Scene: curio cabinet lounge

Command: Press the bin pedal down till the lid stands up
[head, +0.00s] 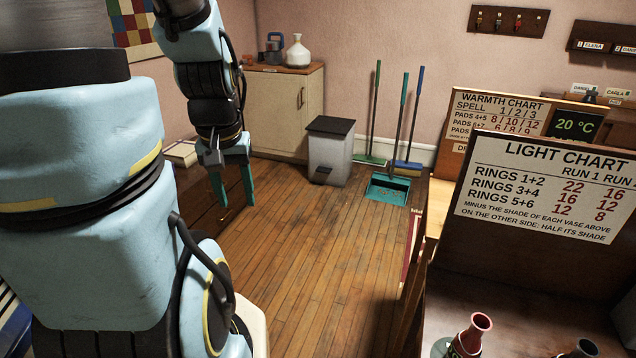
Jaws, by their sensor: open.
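The bin (326,153) stands on the wooden floor against the back wall, a light grey box with a dark lid (331,126). The lid lies flat and shut on top. A dark pedal (321,175) sits low on the bin's front face. My gripper (236,204) hangs from my arm at the left, its two teal fingers pointing down and spread open, with nothing between them. It is left of the bin and apart from it in the picture.
A cabinet (285,110) with a white vase (298,52) stands left of the bin. Brooms (404,110) and a teal dustpan (388,189) are on its right. A table with a light chart board (540,190) fills the right side. The floor (320,240) before the bin is clear.

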